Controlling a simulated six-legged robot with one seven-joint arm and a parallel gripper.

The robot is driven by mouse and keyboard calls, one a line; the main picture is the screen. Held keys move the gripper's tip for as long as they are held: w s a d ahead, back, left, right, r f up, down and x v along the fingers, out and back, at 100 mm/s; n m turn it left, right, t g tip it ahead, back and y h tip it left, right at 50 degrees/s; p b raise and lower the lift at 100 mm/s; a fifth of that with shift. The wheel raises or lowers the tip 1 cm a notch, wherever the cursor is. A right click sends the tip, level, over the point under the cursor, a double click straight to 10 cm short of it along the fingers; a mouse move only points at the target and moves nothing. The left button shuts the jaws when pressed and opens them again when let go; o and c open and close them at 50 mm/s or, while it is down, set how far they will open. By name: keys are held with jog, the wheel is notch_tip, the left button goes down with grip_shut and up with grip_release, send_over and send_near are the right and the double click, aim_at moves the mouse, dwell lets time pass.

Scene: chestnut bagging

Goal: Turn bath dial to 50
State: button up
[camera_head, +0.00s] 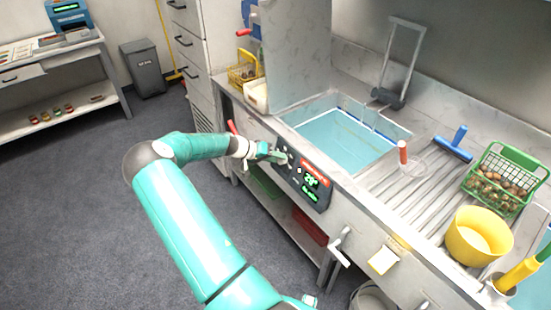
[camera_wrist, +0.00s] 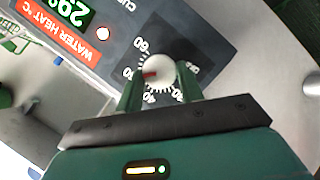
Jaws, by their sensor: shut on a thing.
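The bath dial is a round white knob (camera_wrist: 160,70) with a red mark, on a dark panel. In the wrist view, my gripper (camera_wrist: 159,78) has its two green fingers on either side of the knob and is shut on it. The red mark points left in the picture, close to the partly readable number between 60 and 40. The scale appears upside down. In the head view, my gripper (camera_head: 277,154) reaches the control panel (camera_head: 308,184) on the sink front and largely hides the dial. The panel's green display (camera_head: 311,181) appears to read 29, under a red water-heat label.
A water-filled basin (camera_head: 335,140) lies behind the panel. A green basket (camera_head: 503,180) of chestnuts and a yellow bucket (camera_head: 478,236) stand on the right drainboard. A grey lever handle (camera_head: 340,245) projects right of the panel.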

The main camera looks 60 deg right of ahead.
jog(key=shift+m, duration=0.4)
jog(key=o, duration=1)
jog(key=v, duration=1.3)
jog(key=shift+a+r, duration=0.25)
jog(key=shift+r, duration=0.2)
